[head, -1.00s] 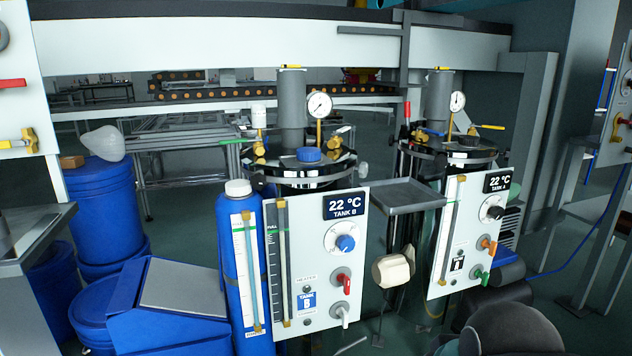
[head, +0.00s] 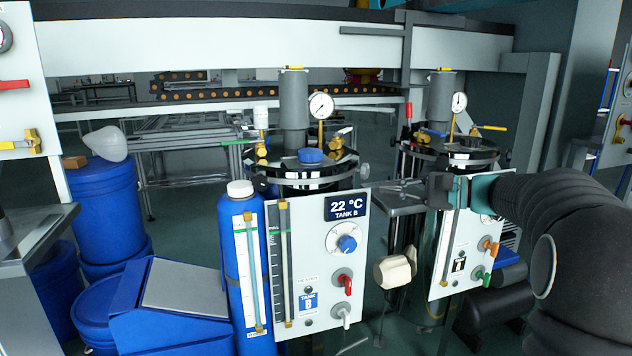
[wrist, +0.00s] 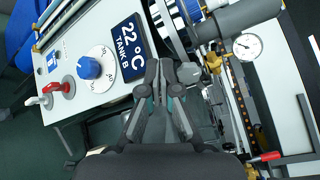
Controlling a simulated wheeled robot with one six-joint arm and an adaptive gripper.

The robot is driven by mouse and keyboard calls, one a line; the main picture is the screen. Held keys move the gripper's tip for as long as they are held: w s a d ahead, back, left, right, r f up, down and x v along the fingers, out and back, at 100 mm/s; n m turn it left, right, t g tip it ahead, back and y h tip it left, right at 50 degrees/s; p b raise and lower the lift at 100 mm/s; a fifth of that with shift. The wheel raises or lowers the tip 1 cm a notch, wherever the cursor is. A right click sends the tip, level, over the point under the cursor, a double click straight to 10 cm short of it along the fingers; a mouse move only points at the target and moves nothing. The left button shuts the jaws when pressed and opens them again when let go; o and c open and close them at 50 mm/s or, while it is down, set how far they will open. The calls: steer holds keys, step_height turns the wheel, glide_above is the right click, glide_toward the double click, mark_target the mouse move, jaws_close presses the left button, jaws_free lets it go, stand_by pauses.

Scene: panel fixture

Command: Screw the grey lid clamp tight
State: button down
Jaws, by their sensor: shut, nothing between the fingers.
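The grey lid clamp (head: 364,170) is a small rounded grey knob at the right edge of the dark lid of TANK B (head: 308,170). In the wrist view a grey rounded shape just right of the fingertips looks like the clamp, but I cannot be sure. My gripper (head: 378,188) reaches in from the right, its tips slightly right of and below the clamp. The wrist view also shows my gripper (wrist: 162,72) with its fingers together and nothing held. I cannot tell whether the fingertips touch the clamp.
The TANK B panel (head: 320,270) with its blue dial (head: 347,243) stands just below left of my gripper. A grey tray (head: 395,205) lies beneath my gripper. The pressure gauge (head: 321,106) rises above the lid. The TANK A panel (head: 455,265) is partly behind my arm.

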mark_target(350, 166)
steer(key=shift+m+t+y, duration=0.3)
steer(key=shift+t+y, duration=0.1)
steer(key=shift+y, duration=0.1)
steer(key=shift+w+a+r, duration=0.15)
steer(key=shift+w+a, duration=0.5)
steer(key=shift+w, duration=0.25)
steer(key=shift+w+a+r, duration=0.2)
steer(key=shift+w+a, duration=0.5)
steer(key=shift+w, duration=0.15)
steer(key=shift+w+a+r, duration=0.15)
steer(key=shift+w+a, duration=0.5)
steer(key=shift+w, duration=0.25)
steer(key=shift+w+d, duration=0.1)
steer(key=shift+w+d+r+p, duration=0.1)
steer(key=shift+w+r+p, duration=0.1)
steer(key=shift+r+p, duration=0.4)
steer(key=shift+w+d+r+p, duration=0.15)
steer(key=shift+w+r+p, duration=0.2)
steer(key=shift+r+p, duration=0.15)
steer(key=shift+r, duration=0.1)
steer(key=shift+s+r, duration=0.2)
steer(key=shift+r, duration=0.05)
